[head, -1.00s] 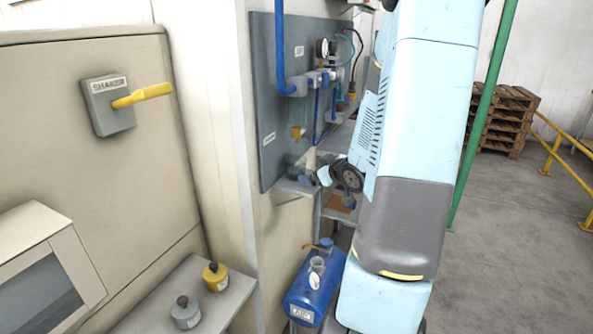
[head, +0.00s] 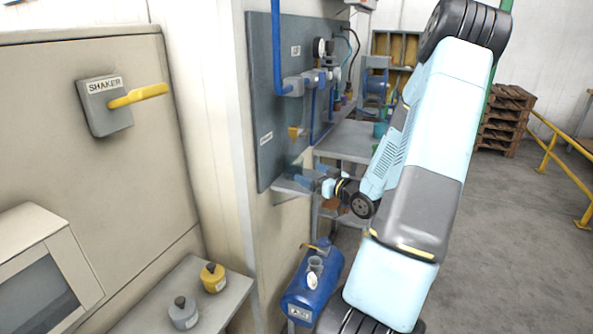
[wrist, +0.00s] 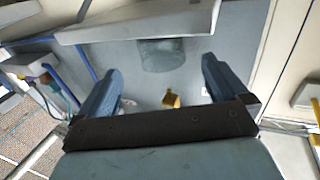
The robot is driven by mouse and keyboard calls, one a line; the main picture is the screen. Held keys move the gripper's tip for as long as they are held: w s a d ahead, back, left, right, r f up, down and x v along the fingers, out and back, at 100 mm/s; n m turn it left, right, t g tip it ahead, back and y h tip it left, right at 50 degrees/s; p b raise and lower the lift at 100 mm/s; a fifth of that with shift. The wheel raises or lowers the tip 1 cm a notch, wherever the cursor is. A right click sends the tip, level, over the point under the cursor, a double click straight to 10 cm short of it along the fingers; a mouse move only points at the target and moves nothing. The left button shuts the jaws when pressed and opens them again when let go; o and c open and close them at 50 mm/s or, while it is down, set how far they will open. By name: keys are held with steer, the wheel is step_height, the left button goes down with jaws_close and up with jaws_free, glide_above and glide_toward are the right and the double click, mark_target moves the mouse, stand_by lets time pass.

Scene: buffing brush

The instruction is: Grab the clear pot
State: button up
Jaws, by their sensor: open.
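The clear pot (wrist: 162,55) is a see-through, greyish cup in the wrist view. It is against the pale ledge (wrist: 140,22), which lies at the top of that view. My gripper (wrist: 162,67) is open, with its two blue fingers spread to the left and right of the pot's line. The pot appears ahead of the fingertips, with no clear contact. In the head view my gripper (head: 312,182) is at the small ledge (head: 288,187) below the grey wall panel. The pot is hard to make out there.
The grey panel (head: 265,100) carries blue pipes, a gauge and a small yellow fitting (head: 293,132). A blue tank (head: 310,285) stands below the ledge. A grey table (head: 345,140) is behind the gripper. Yellow and grey weights (head: 213,278) sit on a shelf at the left.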

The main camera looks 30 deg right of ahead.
mark_target(301, 167)
steer(key=shift+x, duration=3.95)
steer(key=shift+r, duration=0.15)
steer(key=shift+c, duration=0.5)
steer(key=c, duration=1)
steer(key=shift+s+r, duration=0.1)
steer(key=shift+r, duration=0.05)
